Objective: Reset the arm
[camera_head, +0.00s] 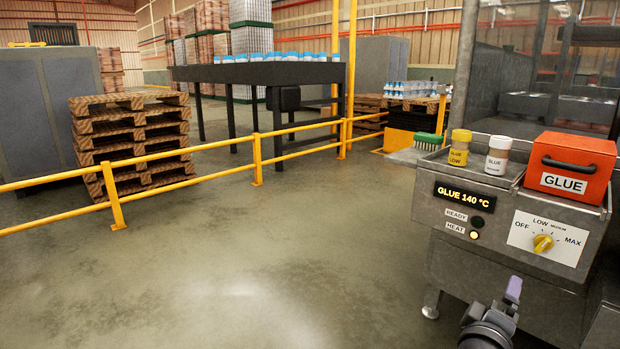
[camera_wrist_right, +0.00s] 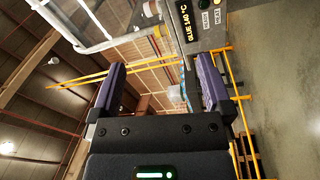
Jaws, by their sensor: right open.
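My right gripper (camera_head: 512,290) is at the bottom right of the head view, in front of the glue machine (camera_head: 470,262) and below its dial. In the right wrist view the gripper (camera_wrist_right: 161,80) is open, its two purple-padded fingers wide apart with nothing held between them. The machine's display (camera_head: 464,196) reads GLUE 140 °C. A yellow knob (camera_head: 543,243) sits on a white plate marked OFF, LOW, MEDIUM and MAX. The HEAT lamp (camera_head: 474,235) looks lit and the READY lamp (camera_head: 477,221) looks dark. My left gripper is out of view.
On the machine stand a red GLUE box (camera_head: 572,165), a yellow-lidded jar (camera_head: 459,147), a white-lidded jar (camera_head: 497,155) and a green brush (camera_head: 429,140). A yellow railing (camera_head: 257,160) crosses behind, before stacked pallets (camera_head: 132,145) and a conveyor (camera_head: 255,74). The floor at left is clear.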

